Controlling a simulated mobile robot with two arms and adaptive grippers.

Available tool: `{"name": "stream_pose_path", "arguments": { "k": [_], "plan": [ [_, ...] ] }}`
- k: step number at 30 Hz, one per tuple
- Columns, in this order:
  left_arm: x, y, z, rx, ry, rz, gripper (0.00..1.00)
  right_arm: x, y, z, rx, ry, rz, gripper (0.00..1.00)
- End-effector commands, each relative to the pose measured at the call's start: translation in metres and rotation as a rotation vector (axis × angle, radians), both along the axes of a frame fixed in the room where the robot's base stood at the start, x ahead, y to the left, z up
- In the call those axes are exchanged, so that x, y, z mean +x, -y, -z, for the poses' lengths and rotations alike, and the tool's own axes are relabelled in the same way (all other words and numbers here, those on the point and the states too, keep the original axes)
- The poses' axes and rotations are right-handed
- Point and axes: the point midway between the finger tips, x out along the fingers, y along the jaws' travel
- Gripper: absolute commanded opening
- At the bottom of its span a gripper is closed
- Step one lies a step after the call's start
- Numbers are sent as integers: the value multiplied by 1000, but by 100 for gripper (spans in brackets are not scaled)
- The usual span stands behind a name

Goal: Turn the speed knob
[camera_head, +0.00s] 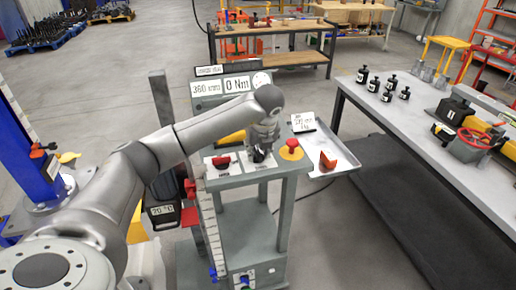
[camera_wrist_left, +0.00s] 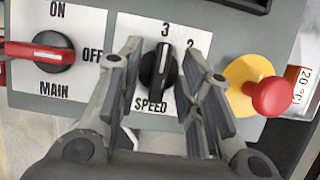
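The speed knob (camera_wrist_left: 158,68) is black with a white line, on a white plate marked SPEED, with 3 above it and 2 at upper right. Its line points up, roughly at the 3. My left gripper (camera_wrist_left: 163,85) is open, with one finger on each side of the knob. A gap shows between each finger and the knob in the left wrist view. In the head view my left gripper (camera_head: 262,152) is over the console top and mostly hides the knob. The right gripper is not in view.
The red MAIN switch (camera_wrist_left: 40,52) lies left of the knob, its handle horizontal. A red mushroom button (camera_wrist_left: 270,96) on a yellow base stands close at the right. Displays (camera_head: 236,86) reading 360 and 0 Nm rise behind. A tray (camera_head: 335,148) is at the console's right.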

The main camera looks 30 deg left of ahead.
Motion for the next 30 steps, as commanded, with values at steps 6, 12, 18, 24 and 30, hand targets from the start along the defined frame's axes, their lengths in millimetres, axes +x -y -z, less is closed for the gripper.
{"name": "stream_pose_path", "arguments": {
  "k": [6,12,18,24,30],
  "plan": [
    [0,0,0,0,0,0,25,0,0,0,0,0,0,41],
    [0,0,0,0,0,0,0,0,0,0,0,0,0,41],
    [0,0,0,0,-1,2,0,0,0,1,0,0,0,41],
    [-1,-1,2,0,-1,41,0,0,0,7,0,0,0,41],
    [-1,-1,4,0,1,152,0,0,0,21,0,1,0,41]
  ]
}}
